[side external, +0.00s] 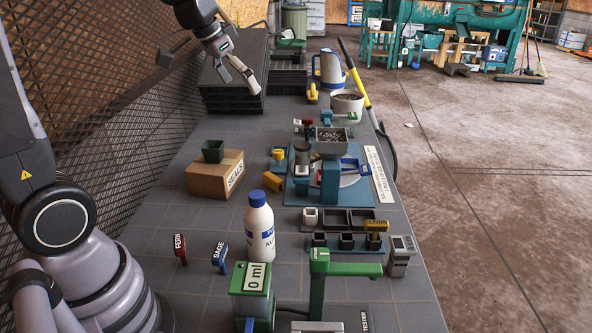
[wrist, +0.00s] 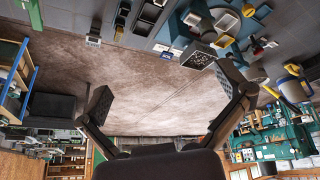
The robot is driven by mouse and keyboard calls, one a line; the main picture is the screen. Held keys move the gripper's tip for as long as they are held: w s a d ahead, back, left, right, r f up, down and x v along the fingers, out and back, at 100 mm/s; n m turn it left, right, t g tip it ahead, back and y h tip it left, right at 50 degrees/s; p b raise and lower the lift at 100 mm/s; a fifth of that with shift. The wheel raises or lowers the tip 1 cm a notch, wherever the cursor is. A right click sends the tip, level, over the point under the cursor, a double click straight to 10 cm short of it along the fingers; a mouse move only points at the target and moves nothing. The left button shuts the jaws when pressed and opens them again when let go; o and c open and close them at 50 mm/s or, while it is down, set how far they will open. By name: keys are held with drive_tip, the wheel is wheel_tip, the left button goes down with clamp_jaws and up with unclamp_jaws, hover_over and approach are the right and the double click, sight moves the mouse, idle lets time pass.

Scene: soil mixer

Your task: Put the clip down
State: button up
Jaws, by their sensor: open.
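My gripper (side external: 237,77) is at the far left of the bench, above the stacked black trays. In the wrist view its two fingers stand wide apart with nothing between them (wrist: 166,92). I cannot tell for certain which thing is the clip. Small yellow pieces that could be clips lie on the bench: one (side external: 272,181) beside the cardboard box, one (side external: 278,154) just behind it, and one (side external: 312,93) near the jug. All are apart from my gripper.
Black trays (side external: 232,104) are stacked under my gripper. A white bottle (side external: 259,226), a blue-based mixer with a hopper (side external: 331,142) and a green tester (side external: 345,268) crowd the front. Bare bench shows left of the box.

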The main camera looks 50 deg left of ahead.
drive_tip(key=w+a+f, duration=0.6)
drive_tip(key=w, duration=0.2)
hover_over(273, 176)
drive_tip(key=s, duration=0.2)
drive_tip(key=shift+n+g+y, duration=0.3)
drive_tip(key=shift+g+y, duration=0.1)
wheel_tip(273, 176, down, 26)
drive_tip(key=shift+s+d+f, duration=0.1)
drive_tip(key=shift+d+f, duration=0.05)
drive_tip(key=shift+f, duration=0.1)
drive_tip(key=x, duration=0.5)
drive_tip(key=shift+f, duration=0.35)
drive_tip(key=c, duration=0.8)
drive_tip(key=shift+r, duration=0.15)
